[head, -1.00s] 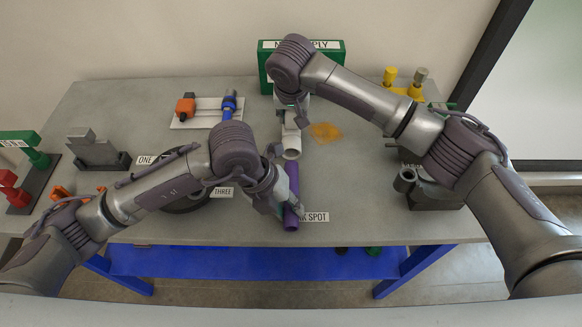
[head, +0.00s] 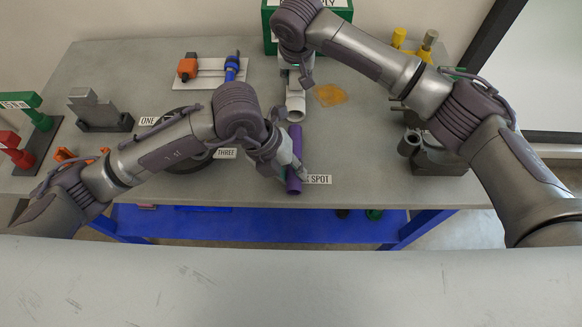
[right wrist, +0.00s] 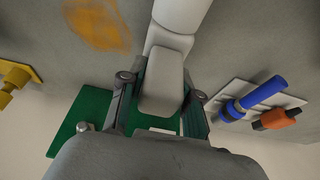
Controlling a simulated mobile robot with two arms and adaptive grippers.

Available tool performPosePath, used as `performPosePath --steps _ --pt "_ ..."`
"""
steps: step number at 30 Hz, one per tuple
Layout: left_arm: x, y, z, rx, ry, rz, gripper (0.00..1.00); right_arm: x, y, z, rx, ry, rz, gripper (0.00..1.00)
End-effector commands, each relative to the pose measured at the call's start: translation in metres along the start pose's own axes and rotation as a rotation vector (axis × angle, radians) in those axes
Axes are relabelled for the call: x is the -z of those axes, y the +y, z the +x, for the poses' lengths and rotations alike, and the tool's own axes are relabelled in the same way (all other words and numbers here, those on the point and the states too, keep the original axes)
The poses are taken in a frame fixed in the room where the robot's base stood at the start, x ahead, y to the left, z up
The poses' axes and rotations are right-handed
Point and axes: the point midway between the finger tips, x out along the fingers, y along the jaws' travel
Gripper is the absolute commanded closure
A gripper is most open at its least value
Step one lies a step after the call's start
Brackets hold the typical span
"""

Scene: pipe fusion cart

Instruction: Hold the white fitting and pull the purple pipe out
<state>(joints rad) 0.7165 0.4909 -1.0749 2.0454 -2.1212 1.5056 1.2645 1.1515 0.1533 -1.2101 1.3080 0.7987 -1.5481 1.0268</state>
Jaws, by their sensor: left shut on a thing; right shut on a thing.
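The white fitting (head: 296,103) lies at the middle of the table with its open end toward me. My right gripper (head: 293,80) is shut on its far part. In the right wrist view the pale fitting (right wrist: 178,20) runs up from between the fingers of the right gripper (right wrist: 160,88). The purple pipe (head: 295,143) is just in front of the fitting's open end, in line with it, and looks apart from it by a small gap. My left gripper (head: 297,172) is shut on the pipe's near part. The fingers partly hide both grips.
A green sign box (head: 268,22) stands behind the fitting. An orange patch (head: 330,95) lies right of it. A plate with blue and orange parts (head: 212,72) is at back left. A grey fixture (head: 437,155) stands right. A dark round part (head: 188,163) lies left, under my left arm.

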Motion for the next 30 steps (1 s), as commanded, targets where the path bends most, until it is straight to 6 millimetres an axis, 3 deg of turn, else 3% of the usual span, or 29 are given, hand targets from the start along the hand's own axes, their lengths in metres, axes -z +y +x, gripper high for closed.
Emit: performPosePath --steps 7,8,12,23,30 --pt "0.0 0.002 0.004 -0.001 0.0 0.0 1.0 -0.003 0.001 0.003 -0.004 -0.008 -0.001 1.0" --pt "0.0 0.002 0.004 -0.001 0.0 0.001 0.66 -0.003 0.001 0.003 -0.004 -0.008 -0.001 1.0" --pt "0.0 0.002 0.004 -0.001 0.0 0.0 0.42 -0.003 0.001 0.003 -0.004 -0.008 -0.001 1.0" --pt "0.0 0.002 0.002 -0.002 0.0 -0.001 0.41 -0.003 0.001 0.003 -0.004 -0.008 -0.001 1.0" --pt "-0.001 0.002 -0.032 0.0 -0.005 0.002 0.41 -0.003 0.001 0.003 -0.004 -0.008 -0.001 1.0"
